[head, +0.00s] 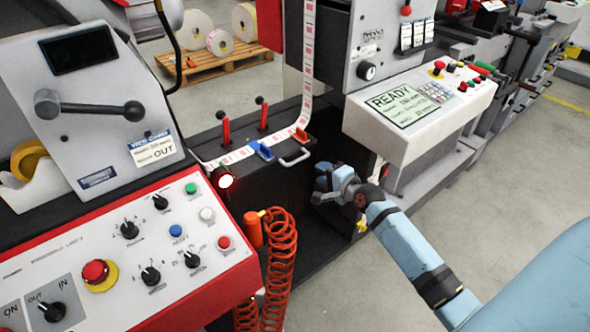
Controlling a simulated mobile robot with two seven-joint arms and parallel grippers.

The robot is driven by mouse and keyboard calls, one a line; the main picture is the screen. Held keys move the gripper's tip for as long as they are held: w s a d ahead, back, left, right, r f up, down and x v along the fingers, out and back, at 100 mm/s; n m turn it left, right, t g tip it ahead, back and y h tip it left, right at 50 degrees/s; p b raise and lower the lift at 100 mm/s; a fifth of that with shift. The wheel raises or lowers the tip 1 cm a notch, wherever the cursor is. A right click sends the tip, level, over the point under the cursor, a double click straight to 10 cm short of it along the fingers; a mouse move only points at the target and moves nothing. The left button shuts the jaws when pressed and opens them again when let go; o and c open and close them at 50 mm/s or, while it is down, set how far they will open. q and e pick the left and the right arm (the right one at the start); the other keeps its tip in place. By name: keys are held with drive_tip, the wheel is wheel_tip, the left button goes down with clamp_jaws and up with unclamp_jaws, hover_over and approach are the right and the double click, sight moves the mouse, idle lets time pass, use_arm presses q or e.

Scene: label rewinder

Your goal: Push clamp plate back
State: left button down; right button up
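My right gripper (326,186) is in front of the dark machine front, low and to the right of the splice area. Its fingers are small and partly hidden, so I cannot tell whether they are open or shut. The white label web (240,155) runs across a dark table and up between the machines. A blue clamp (262,150), a red clamp (301,134) and a pale U-shaped handle (295,158) are beside the web. Two red levers (225,129) stand behind it. I cannot tell which part is the clamp plate. My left gripper is not in view.
A control panel (130,255) with knobs and buttons fills the lower left. An orange coiled hose (281,265) hangs between it and my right arm. A console reading READY (408,104) juts out above the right gripper. Floor is clear at right.

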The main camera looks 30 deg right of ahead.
sight(300, 160)
drive_tip(key=b+x, duration=0.2)
drive_tip(key=x, duration=1.1)
drive_tip(key=shift+w+b, duration=0.3)
drive_tip(key=shift+b, duration=0.05)
drive_tip(key=shift+f, duration=0.1)
clamp_jaws()
